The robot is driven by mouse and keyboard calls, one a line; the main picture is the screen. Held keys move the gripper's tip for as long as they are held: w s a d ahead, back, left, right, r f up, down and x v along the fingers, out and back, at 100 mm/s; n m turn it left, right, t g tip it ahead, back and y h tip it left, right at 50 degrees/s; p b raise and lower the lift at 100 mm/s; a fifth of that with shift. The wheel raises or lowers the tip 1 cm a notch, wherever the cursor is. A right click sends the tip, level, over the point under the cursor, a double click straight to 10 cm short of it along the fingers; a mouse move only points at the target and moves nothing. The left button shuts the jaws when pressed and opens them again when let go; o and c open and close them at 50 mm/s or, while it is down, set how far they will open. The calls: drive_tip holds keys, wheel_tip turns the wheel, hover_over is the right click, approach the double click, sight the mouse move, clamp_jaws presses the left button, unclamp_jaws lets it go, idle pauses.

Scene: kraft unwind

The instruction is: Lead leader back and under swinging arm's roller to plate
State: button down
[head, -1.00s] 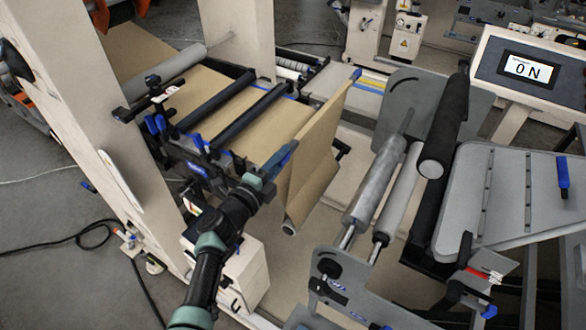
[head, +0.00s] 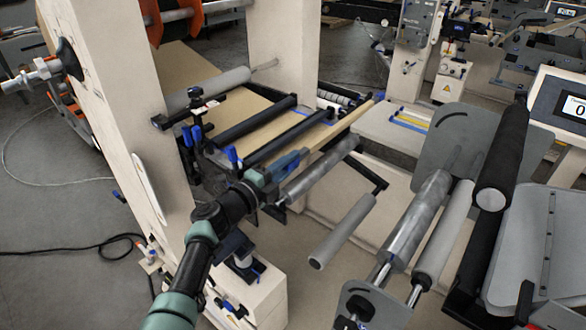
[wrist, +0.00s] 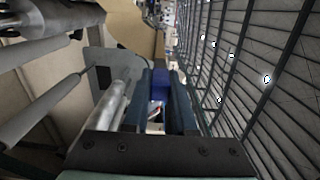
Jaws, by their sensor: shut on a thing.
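The tan kraft leader (head: 262,104) runs across the black rollers of the unwind frame. Its front end shows as a narrow tan strip (head: 345,121) reaching down toward my gripper. My gripper (head: 285,165), with blue fingers, is shut at the near end of this strip, on the leader's near end. The wrist view shows a blue piece (wrist: 160,85) between the two dark fingers. A grey roller (head: 343,232) hangs on a black swinging arm (head: 369,180), below and right of my gripper and apart from it. I cannot tell for certain which surface is the plate.
A steel roller (head: 318,171) lies just right of my gripper. Metal rollers (head: 418,230) and a grey side plate (head: 465,137) stand farther right. A cream upright (head: 120,130) rises at left. Open space lies between the hanging roller and the right-hand rollers.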

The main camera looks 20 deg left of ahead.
wheel_tip(320, 180, down, 9)
drive_tip(key=b, duration=0.9)
wheel_tip(320, 180, down, 22)
drive_tip(key=b, duration=2.2)
wheel_tip(320, 180, down, 14)
drive_tip(key=b, duration=1.4)
drive_tip(key=shift+f+b, duration=0.25)
drive_tip(key=shift+b, duration=0.05)
drive_tip(key=shift+d, duration=0.1)
